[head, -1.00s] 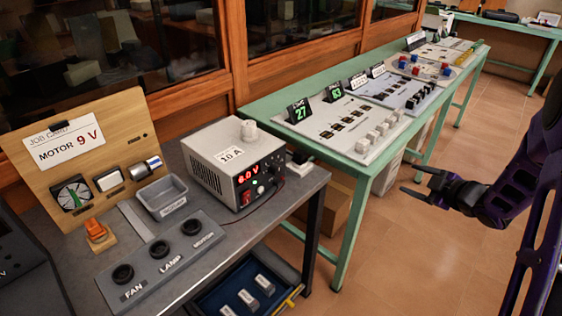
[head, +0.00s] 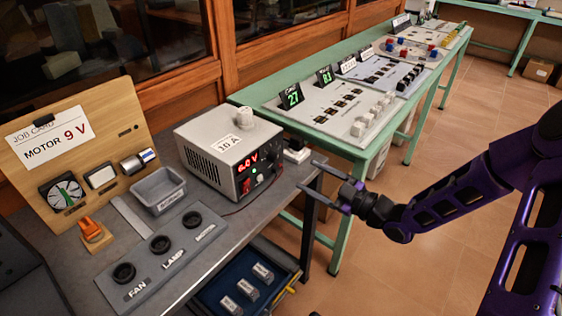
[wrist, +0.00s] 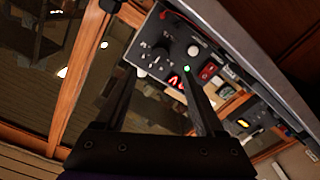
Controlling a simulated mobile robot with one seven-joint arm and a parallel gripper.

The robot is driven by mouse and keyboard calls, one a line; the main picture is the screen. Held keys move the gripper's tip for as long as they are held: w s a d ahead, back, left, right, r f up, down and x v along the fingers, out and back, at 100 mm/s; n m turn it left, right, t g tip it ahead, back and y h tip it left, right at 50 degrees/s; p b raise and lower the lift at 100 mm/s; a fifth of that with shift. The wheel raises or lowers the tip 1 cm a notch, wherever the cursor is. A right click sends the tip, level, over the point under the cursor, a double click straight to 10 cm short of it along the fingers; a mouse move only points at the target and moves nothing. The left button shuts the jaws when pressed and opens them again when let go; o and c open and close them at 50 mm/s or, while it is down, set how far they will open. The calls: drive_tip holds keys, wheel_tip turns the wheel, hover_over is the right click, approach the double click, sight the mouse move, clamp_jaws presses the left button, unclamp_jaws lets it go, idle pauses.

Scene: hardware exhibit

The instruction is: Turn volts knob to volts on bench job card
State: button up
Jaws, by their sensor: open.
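The job card (head: 48,142) on the wooden board reads "MOTOR 9 V". The grey power supply (head: 207,153) stands on the bench, its red display (head: 248,162) reading about 6.0 V. Its front panel also shows in the wrist view, rotated, with a black knob (wrist: 160,52) and a pale round knob or button (wrist: 194,50). I cannot read their labels. My gripper (head: 306,175) is open and empty, to the right of the front panel and apart from it. In the wrist view my fingers (wrist: 158,70) point toward the panel.
A blue drawer (head: 215,284) stands open below the bench edge. A green table (head: 350,152) with control panels is behind my gripper.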

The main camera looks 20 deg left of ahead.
sight(278, 160)
drive_tip(key=x, duration=1)
drive_tip(key=shift+a, duration=0.1)
clamp_jaws()
